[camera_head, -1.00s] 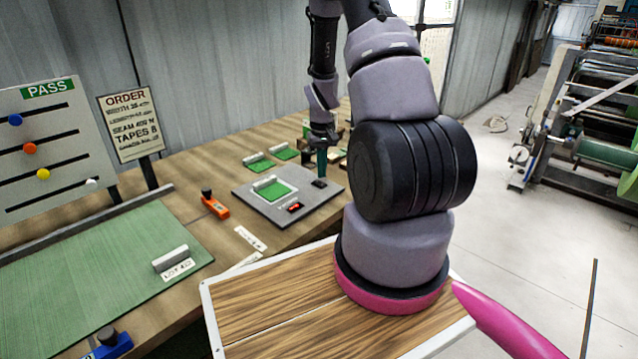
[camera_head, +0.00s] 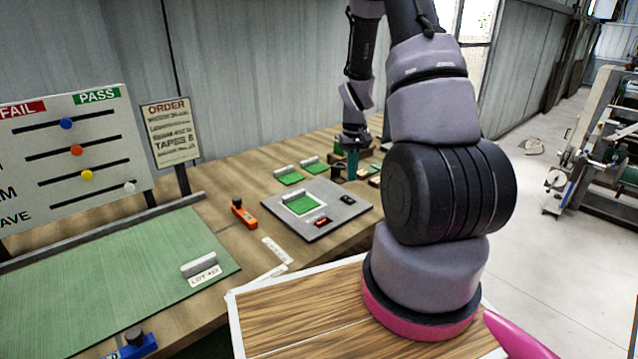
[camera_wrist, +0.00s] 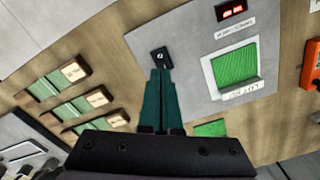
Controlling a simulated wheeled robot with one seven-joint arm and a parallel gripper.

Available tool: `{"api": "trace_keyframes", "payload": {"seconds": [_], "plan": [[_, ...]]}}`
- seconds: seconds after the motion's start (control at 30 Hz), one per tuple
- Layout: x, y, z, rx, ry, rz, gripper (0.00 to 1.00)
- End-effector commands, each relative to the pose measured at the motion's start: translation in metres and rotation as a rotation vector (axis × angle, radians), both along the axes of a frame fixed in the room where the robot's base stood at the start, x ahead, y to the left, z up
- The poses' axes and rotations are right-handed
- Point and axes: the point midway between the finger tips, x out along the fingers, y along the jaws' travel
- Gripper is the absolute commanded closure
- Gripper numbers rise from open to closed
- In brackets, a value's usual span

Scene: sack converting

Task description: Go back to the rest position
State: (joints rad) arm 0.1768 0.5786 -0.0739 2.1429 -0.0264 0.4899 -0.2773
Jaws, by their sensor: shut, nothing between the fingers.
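My gripper (camera_head: 352,176) is at the far end of my arm, over the back edge of a grey panel on the bench. Its teal fingers are shut together with nothing between them, and they also show in the wrist view (camera_wrist: 162,80). The grey panel (camera_head: 325,225) carries a green pad (camera_head: 302,204), a small red display (camera_head: 321,221) and a black button (camera_head: 347,199). In the wrist view the fingertips point at the black button (camera_wrist: 161,58), and in the head view a small gap shows between them.
Green cards (camera_head: 290,178) with pale blocks lie behind the panel. An orange tool (camera_head: 243,213) lies left of it. A green mat (camera_head: 110,275) covers the bench's left, under a PASS/FAIL board (camera_head: 40,190) and an order sign (camera_head: 170,135). Open floor (camera_head: 560,220) lies at right.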

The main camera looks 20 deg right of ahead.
Motion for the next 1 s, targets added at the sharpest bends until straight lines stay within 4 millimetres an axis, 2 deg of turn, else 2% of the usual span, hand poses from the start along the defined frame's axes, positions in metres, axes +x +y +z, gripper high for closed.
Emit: {"api": "trace_keyframes", "payload": {"seconds": [0.17,0.27,0.37,0.43,0.57,0.7,0.8,1.0], "plan": [[0.001,0.001,0.006,0.001,-0.008,-0.002,1.00],[0.002,0.008,0.029,0.003,-0.036,-0.012,1.00],[0.002,0.019,0.070,0.009,-0.088,-0.031,1.00],[-0.002,0.030,0.104,0.017,-0.131,-0.046,1.00],[-0.018,0.051,0.163,0.038,-0.208,-0.076,1.00],[-0.043,0.073,0.219,0.066,-0.289,-0.103,1.00],[-0.065,0.088,0.254,0.089,-0.347,-0.119,1.00],[-0.119,0.116,0.311,0.145,-0.457,-0.147,1.00]]}}
